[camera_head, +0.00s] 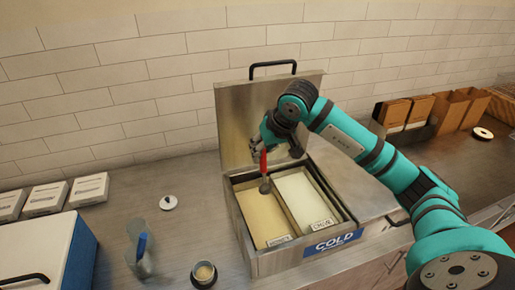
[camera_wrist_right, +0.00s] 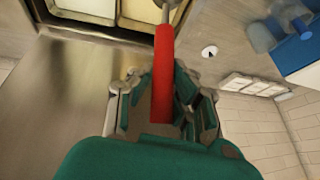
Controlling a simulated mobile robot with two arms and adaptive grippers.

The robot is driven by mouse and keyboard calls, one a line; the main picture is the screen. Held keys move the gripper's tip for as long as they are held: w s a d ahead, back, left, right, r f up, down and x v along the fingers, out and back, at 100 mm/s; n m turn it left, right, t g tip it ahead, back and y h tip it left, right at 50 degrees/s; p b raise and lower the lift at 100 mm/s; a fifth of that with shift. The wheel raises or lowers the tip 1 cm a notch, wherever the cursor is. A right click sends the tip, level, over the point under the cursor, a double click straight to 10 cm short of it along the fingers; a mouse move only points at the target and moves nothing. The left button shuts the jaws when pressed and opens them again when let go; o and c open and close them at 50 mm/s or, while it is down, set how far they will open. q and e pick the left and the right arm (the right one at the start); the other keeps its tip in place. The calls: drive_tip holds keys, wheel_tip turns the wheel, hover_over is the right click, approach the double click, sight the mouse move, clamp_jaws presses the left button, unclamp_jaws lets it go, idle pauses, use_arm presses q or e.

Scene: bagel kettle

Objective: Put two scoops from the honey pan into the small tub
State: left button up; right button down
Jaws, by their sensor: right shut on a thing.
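The cold box (camera_head: 300,262) holds two pans side by side. The left pan (camera_head: 258,215) has yellowish-tan contents and a label too small to read; I take it as the honey pan. The right pan (camera_head: 303,198) holds something white. My right gripper (camera_head: 268,148) is shut on the red handle of a scoop (camera_head: 264,162), also seen in the wrist view (camera_wrist_right: 163,75). The scoop head hangs down over the back of the pans, near the divider; I cannot tell whether it touches the contents. A small dark tub (camera_head: 204,283) with tan contents stands front left of the box. My left gripper is out of view.
The raised lid (camera_head: 238,130) stands behind the pans. A clear jug (camera_head: 140,262) with something blue inside and a white disc (camera_head: 168,202) are to the left. A blue-and-white cooler (camera_head: 75,250) and white boxes (camera_head: 45,198) are farther left. Brown boxes (camera_head: 450,108) stand back right.

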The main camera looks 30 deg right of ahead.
wheel_tip(320, 180, down, 15)
drive_tip(key=b, duration=1.1)
drive_tip(key=shift+f+b, duration=0.2)
drive_tip(key=shift+b, duration=0.1)
drive_tip(key=shift+w, duration=0.15)
drive_tip(key=shift+w+d, duration=0.15)
drive_tip(key=shift+w, duration=0.25)
drive_tip(key=shift+s, duration=0.1)
drive_tip(key=shift+s+a+b, duration=0.25)
drive_tip(key=shift+s+b, duration=0.25)
drive_tip(key=shift+s, duration=0.4)
drive_tip(key=shift+s+a+b, duration=0.25)
drive_tip(key=shift+s+b, duration=0.25)
drive_tip(key=shift+s, duration=0.4)
